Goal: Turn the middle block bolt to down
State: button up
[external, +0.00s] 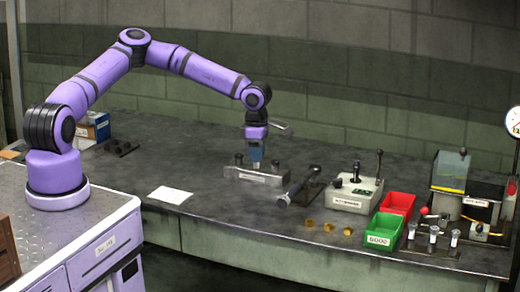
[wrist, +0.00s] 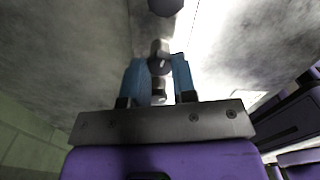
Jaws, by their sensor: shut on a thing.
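The metal block (external: 258,178) with a white label stands on the bench. Dark-headed bolts stand at its left end (external: 239,159) and right end (external: 275,166). My gripper (external: 256,163) points straight down over the middle of the block, shut on the middle bolt, which it mostly hides in the external view. In the wrist view my blue fingers (wrist: 158,75) sit on both sides of the middle bolt (wrist: 160,66), with its dark and metal parts between them. Another bolt's round dark head (wrist: 165,5) shows at the top edge. I cannot tell which way the middle bolt is turned.
A dark-handled tool (external: 296,190) lies right of the block. Further right are a grey control box (external: 352,193) with a lever, a red bin (external: 397,203) and a green bin (external: 384,231). A white sheet (external: 171,194) lies left, with clear bench around it.

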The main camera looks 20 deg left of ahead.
jog(key=shift+w+r, duration=0.1)
jog(key=o, duration=0.9)
notch_tip(320, 180, up, 11)
jog(key=shift+f, duration=0.15)
